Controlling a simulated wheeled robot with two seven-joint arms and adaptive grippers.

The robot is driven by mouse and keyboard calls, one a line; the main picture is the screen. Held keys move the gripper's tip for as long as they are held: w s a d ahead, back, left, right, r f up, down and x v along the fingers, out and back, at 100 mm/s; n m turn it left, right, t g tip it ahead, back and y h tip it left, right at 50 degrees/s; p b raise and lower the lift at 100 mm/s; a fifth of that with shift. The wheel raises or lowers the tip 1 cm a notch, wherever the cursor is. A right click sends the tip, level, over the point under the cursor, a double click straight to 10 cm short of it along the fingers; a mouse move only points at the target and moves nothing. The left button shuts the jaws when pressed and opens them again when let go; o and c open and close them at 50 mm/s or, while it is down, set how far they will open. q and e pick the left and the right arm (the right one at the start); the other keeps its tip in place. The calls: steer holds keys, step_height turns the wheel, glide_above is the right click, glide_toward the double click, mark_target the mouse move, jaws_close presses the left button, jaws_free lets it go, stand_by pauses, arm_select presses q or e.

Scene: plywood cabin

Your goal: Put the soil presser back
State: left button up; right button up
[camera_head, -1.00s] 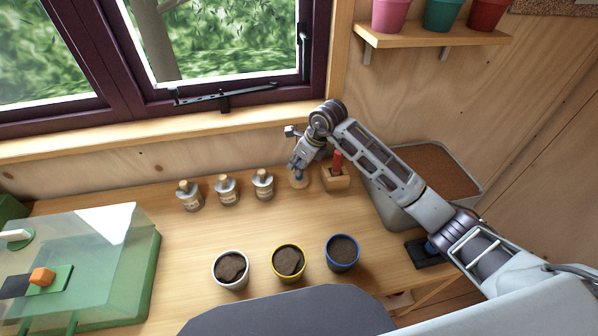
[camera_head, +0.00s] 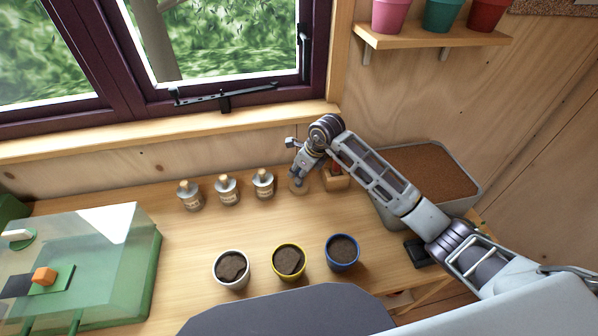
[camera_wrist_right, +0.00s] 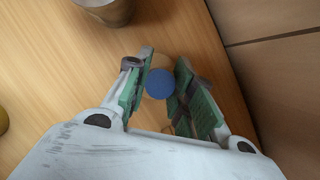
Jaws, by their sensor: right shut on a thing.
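The soil presser has a blue round knob (camera_wrist_right: 160,84) and a pale wooden disc base (camera_head: 298,187). It is upright at the back of the wooden table, left of the small wooden block (camera_head: 336,183) that holds a red-handled tool. My right gripper (camera_head: 299,173) points down over the presser and is shut on its knob. In the right wrist view the knob is between the green finger pads (camera_wrist_right: 163,92). I cannot tell whether the base touches the table. My left gripper is out of view.
Several pots and bottles stand on the table: soil-filled pots (camera_head: 288,262) in front, corked bottles (camera_head: 227,190) left of the presser. A grey bin of brown soil (camera_head: 465,190) is under my right arm. A clear-lidded green box (camera_head: 142,262) is at left. Mid-table is clear.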

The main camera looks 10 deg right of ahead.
steer(key=shift+f, duration=0.1)
steer(key=o, duration=0.9)
steer(key=shift+r, duration=0.2)
steer(key=b+v, duration=0.1)
steer(key=v, duration=1)
steer(key=shift+s+d+r, duration=0.1)
steer(key=shift+s+r, duration=0.05)
steer(key=shift+r, duration=0.2)
